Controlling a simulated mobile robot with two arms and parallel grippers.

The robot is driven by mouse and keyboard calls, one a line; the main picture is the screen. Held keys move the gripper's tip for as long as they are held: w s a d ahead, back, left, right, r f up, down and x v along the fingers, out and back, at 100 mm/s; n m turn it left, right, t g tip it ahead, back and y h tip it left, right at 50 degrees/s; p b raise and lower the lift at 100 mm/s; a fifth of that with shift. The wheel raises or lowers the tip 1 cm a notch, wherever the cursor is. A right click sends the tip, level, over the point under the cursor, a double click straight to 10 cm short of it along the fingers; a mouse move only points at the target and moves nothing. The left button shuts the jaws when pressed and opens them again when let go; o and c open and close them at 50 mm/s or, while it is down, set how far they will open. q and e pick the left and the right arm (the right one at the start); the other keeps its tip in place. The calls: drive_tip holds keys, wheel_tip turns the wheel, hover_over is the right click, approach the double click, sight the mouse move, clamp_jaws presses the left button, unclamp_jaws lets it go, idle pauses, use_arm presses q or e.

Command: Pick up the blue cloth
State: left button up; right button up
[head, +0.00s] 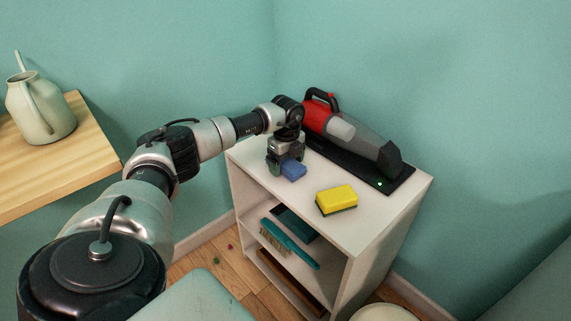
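The blue cloth (293,171) is a small folded blue piece on the top of the white shelf unit (372,222), near its left front edge. My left gripper (283,169) points down at the cloth, with its fingers at the cloth's left side. The gripper covers part of the cloth, and I cannot tell whether the fingers are closed on it. My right gripper is not in view.
A yellow sponge (337,198) lies right of the cloth. A red and grey handheld vacuum (350,132) rests on a black base behind. A teal brush (290,243) lies on the shelf below. A watering can (42,105) stands on the wooden table (70,150) at left.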

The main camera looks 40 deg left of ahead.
use_arm(q)
drive_tip(key=c, duration=0.8)
drive_tip(key=shift+r, duration=0.15)
